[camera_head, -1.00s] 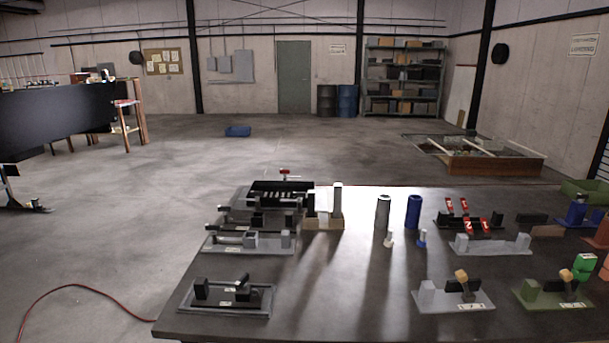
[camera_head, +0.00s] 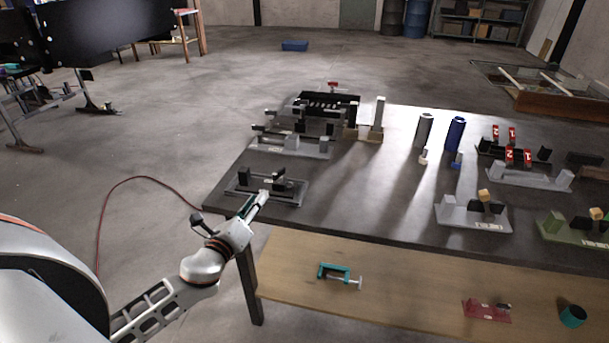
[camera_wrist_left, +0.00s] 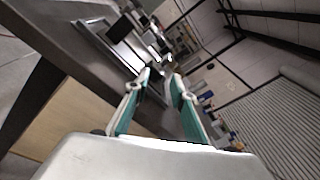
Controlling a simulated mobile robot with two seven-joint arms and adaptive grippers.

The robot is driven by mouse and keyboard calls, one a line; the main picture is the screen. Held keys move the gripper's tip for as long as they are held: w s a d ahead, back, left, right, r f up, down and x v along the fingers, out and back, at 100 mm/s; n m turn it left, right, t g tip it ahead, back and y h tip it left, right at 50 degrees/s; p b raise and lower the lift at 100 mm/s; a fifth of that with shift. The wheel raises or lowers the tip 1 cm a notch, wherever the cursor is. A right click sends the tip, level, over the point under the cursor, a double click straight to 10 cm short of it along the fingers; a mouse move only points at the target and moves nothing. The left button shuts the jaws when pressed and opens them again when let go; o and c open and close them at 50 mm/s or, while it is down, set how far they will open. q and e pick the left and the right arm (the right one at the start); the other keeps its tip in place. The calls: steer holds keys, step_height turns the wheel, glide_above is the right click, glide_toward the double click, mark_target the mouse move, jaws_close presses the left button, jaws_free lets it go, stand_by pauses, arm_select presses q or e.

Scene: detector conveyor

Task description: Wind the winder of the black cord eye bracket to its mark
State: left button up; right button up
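The black cord eye bracket (camera_head: 243,184), a dark plate with black upright blocks and a small label, sits at the table's front left corner. A short dark lever-like part (camera_head: 278,175), perhaps its winder, stands on its right half. My left gripper (camera_head: 263,196) is at the bracket's front edge in the head view and overlaps part of it; I cannot tell whether it touches. In the left wrist view the teal-padded fingers (camera_wrist_left: 164,84) stand apart with nothing clearly between them. The winder's mark is too small to make out. My right gripper is out of view.
A grey bracket (camera_head: 300,146) and a dark assembly (camera_head: 322,115) stand behind. Grey and blue cylinders (camera_head: 455,133) stand mid-table; other grey and green brackets (camera_head: 575,232) are at right. A wooden lower shelf (camera_head: 400,300) holds a teal clamp (camera_head: 338,272). The middle tabletop is mostly clear.

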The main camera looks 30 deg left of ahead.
mark_target(273, 176)
arm_select(q)
steer(key=w+m+h, duration=0.1)
steer(key=m, duration=0.2)
steer(key=w+a+r+m+h, duration=0.1)
steer(key=w+m, duration=0.1)
steer(key=w+m+h, duration=0.1)
steer(key=m, duration=0.2)
steer(key=shift+w+a+r+m+t, duration=0.25)
steer(key=shift+w+m+t, duration=0.05)
steer(key=shift+w, duration=0.05)
steer(key=shift+w+d+r+m+h, duration=0.1)
steer(key=shift+w+m+h, duration=0.2)
steer(key=shift+m, duration=0.25)
steer(key=shift+w+m+h, duration=0.15)
steer(key=shift+m+h, duration=0.25)
steer(key=shift+m, duration=0.15)
steer(key=shift+w+d, duration=0.15)
steer(key=shift+w, duration=1.1)
steer(key=shift+w+d, duration=0.2)
steer(key=shift+w, duration=1.1)
steer(key=shift+w+d, duration=0.15)
steer(key=shift+w, duration=1.1)
jaws_close()
